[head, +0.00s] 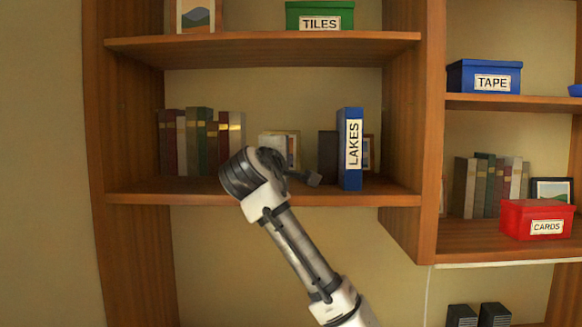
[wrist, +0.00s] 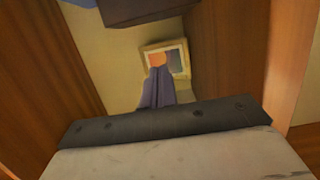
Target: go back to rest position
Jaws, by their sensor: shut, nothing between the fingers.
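My gripper (head: 312,179) is at the middle shelf of the left bookcase, its dark tip pointing right, in front of the gap between the row of books and the blue binder. In the wrist view the narrow fingers (wrist: 160,84) are together with nothing held between them. They overlap the lower part of a small framed picture (wrist: 181,60) in that view; I cannot tell whether they touch it. My arm reaches up from the bottom of the head view, bent at the wrist.
A blue binder labelled LAKES (head: 350,149) stands right of my gripper, beside a dark book (head: 327,157). Several books (head: 193,142) stand to the left. The shelf board (head: 150,192) runs below. A green TILES box (head: 319,14) is above. A red CARDS box (head: 536,219) is right.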

